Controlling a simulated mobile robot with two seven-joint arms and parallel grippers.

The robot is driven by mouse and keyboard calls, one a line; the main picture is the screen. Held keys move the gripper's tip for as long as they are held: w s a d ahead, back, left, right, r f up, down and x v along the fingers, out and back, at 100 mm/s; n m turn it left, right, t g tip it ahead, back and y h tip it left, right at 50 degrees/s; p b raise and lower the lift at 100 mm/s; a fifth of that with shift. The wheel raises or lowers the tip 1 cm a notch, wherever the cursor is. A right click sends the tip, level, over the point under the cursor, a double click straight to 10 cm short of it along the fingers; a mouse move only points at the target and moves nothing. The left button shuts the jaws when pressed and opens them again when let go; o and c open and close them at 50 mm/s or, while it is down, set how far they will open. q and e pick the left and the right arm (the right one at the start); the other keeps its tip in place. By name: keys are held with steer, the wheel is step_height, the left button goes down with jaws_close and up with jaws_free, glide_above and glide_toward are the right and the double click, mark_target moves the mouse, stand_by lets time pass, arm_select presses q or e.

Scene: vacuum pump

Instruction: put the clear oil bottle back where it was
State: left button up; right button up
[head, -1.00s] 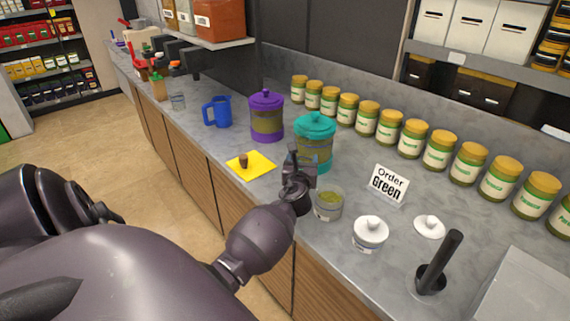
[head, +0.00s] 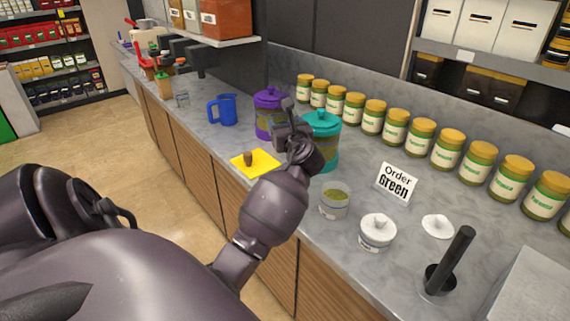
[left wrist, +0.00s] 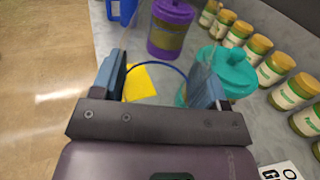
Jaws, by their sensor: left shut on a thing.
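My left gripper (head: 290,125) is over the counter, in front of the purple-lidded jar (head: 270,115) and beside the teal jar (head: 322,138). In the left wrist view its fingers (left wrist: 160,82) stand apart around a see-through thing with a thin blue curved edge, which I take to be the clear oil bottle (left wrist: 160,65). Its shape is hard to make out there, and my own gripper and arm hide it in the head view. The yellow square (head: 255,163) with a small brown object lies left of the gripper. My right gripper is not in view.
A blue pitcher (head: 223,110), a small clear glass (head: 182,98) and several squeeze bottles (head: 164,84) stand farther back on the counter. Green jars line the wall.

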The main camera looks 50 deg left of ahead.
arm_select(q)
steer(key=shift+f+b, duration=1.3)
steer(key=shift+f, duration=6.35)
steer(key=shift+f, duration=0.1)
steer(key=o, duration=1.1)
steer(key=shift+f, duration=0.1)
steer(key=shift+r, duration=0.25)
steer(key=v, duration=1.2)
steer(key=shift+f, duration=0.1)
